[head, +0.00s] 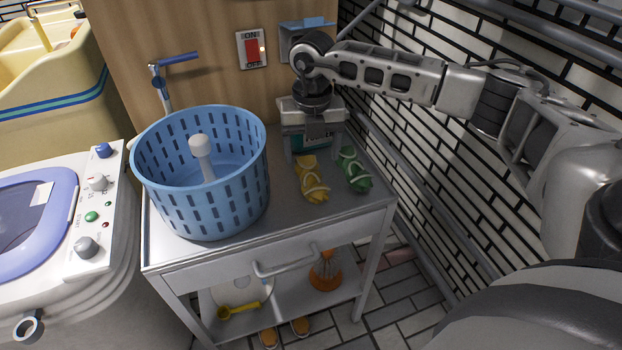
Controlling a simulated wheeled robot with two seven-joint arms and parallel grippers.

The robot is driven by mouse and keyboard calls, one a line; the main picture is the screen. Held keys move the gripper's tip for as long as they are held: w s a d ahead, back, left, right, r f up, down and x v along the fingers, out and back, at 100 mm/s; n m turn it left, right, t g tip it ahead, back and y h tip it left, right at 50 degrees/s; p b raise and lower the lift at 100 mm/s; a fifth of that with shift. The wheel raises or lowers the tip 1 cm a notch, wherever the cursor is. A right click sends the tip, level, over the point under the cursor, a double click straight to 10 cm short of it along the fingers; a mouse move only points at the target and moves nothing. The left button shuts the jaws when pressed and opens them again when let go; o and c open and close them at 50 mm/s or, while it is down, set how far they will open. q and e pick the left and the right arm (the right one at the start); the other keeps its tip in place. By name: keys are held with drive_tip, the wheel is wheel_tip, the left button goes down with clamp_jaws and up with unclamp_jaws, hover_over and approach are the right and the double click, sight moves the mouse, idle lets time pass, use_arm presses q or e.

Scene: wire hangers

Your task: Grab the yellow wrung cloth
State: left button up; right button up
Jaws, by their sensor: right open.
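The yellow wrung cloth (313,184) lies on the metal cart top (290,222), right of the blue basket. A green wrung cloth (353,170) lies just to its right. My right gripper (312,150) is open, pointing down at the far end of the yellow cloth. One finger is left of that end and the other is towards the green cloth. I cannot tell whether the fingers touch either cloth. My left gripper is not in view.
A blue slotted basket (200,185) takes up the left of the cart. A wooden panel with a red switch (252,48) stands behind, and a tiled wall (430,160) rises on the right. A washing machine (70,235) is at left. The cart's front right is clear.

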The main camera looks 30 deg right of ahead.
sight(309, 167)
drive_tip(key=f, duration=0.5)
drive_tip(key=shift+w+a+f, duration=0.1)
drive_tip(key=shift+w+f, duration=0.1)
drive_tip(key=shift+w, duration=0.05)
drive_tip(key=c, duration=1.2)
